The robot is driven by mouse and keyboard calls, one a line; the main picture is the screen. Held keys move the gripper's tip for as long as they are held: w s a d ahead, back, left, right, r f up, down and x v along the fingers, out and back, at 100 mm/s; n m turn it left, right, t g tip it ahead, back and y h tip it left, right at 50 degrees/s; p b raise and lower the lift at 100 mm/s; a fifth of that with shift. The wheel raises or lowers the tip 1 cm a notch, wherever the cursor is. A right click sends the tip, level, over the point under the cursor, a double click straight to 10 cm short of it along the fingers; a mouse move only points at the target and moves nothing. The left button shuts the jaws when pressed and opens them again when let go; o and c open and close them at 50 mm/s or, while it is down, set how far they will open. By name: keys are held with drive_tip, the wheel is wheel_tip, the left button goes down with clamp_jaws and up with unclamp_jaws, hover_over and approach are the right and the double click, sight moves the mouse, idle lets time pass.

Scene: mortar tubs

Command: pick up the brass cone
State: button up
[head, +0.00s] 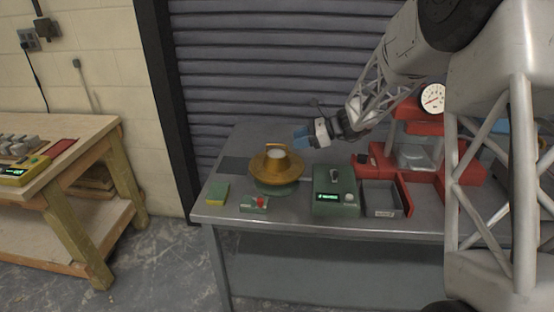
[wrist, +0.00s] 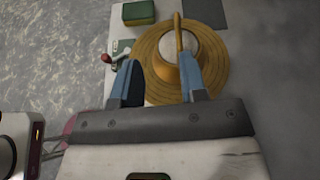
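In the wrist view the cone (wrist: 168,72) is seen from above, with the golden bar pointing up the picture. My gripper (head: 302,134) is in the air, above and to the right of the cone in the head view. Its blue fingers (wrist: 159,62) are spread apart with nothing held. The right finger hides part of the cone and disc in the wrist view.
A green and yellow sponge (head: 217,192) and a small box with a red knob (head: 254,204) lie in front of the disc. A green instrument (head: 335,192), a grey tray (head: 382,198) and a red press with a dial (head: 432,98) stand to the right.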

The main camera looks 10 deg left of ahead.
sight(277, 154)
drive_tip(key=shift+w+a+f+m+y, duration=0.15)
drive_tip(key=shift+w+a+f+m, duration=0.15)
drive_tip(key=shift+w, duration=0.3)
drive_tip(key=shift+w+a+f+m+y, duration=0.1)
drive_tip(key=shift+w+f+m+y, duration=0.1)
drive_tip(key=shift+w+f, duration=0.3)
drive_tip(key=shift+r, duration=0.1)
drive_tip(key=shift+x, duration=1.2)
drive_tip(key=shift+a, duration=0.15)
drive_tip(key=shift+x, duration=2.5)
drive_tip(key=shift+w, duration=0.1)
clamp_jaws()
